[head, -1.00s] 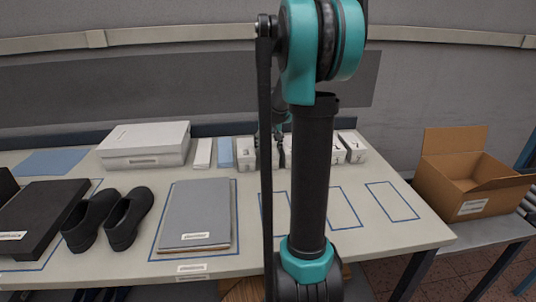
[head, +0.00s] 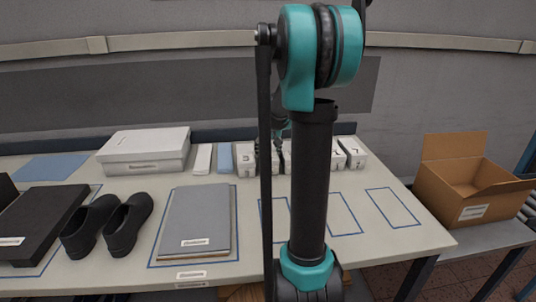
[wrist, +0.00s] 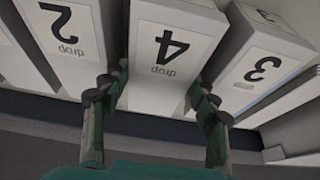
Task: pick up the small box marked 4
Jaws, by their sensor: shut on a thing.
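The small white box marked 4 (wrist: 172,50) is in the middle of the wrist view, with the number upside down. My gripper (wrist: 157,95) is shut on it, one finger on each side of the box. In the head view my gripper (head: 279,150) is mostly hidden behind my arm, at the row of small boxes at the back of the table. The box marked 2 (wrist: 65,35) stands on one side of it and the box marked 3 (wrist: 262,65) on the other, both close by.
More small white boxes (head: 353,153) stand at the right end of the row. A large white box (head: 145,148), black shoes (head: 127,222) and a grey folder (head: 195,215) are on the table's left half. An open cardboard box (head: 473,190) stands on the right.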

